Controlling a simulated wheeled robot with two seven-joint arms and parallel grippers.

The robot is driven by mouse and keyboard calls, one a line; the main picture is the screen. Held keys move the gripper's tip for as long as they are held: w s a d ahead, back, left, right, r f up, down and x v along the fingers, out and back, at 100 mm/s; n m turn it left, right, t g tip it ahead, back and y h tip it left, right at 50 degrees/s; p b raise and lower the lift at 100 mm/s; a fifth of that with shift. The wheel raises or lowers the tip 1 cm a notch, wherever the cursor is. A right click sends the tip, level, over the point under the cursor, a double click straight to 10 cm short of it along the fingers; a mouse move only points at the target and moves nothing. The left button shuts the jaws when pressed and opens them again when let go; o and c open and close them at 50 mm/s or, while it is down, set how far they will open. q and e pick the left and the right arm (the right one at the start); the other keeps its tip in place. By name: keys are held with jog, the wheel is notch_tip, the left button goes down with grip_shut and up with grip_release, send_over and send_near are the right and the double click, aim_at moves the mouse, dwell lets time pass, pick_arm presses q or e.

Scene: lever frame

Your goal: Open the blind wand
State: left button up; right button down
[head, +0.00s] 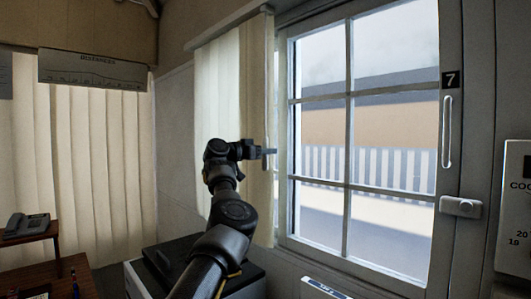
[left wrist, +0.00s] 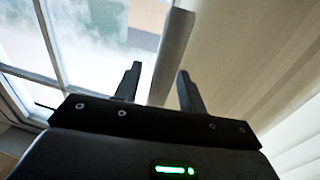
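The blind wand (head: 269,85) is a thin pale vertical rod at the right edge of the gathered blind, beside the window. My left gripper (head: 270,153) is at the lower part of the wand and overlaps it in the head view. In the left wrist view the wand (left wrist: 174,50) is a grey bar running down into the gap between the two dark fingers of my left gripper (left wrist: 160,85). The fingers stand apart, with space visible beside the wand. I cannot tell whether either finger touches it. My right gripper is not in view.
The cream blind (head: 218,90) hangs left of the wand. A paned window (head: 365,130) with a white latch (head: 460,206) is to the right. A dark-topped cabinet (head: 150,270) stands below my left arm. A phone (head: 27,224) sits on a shelf at far left.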

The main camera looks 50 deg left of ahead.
pick_arm(q)
jog(key=shift+s+a+f+b, duration=0.1)
jog(key=shift+s+f+b, duration=0.1)
jog(key=shift+b, duration=0.1)
jog(key=s+a+b, duration=0.1)
jog(key=s+b, duration=0.5)
jog(key=s, duration=0.4)
jog(key=shift+s+a+r, duration=0.15)
jog(key=shift+r, duration=0.05)
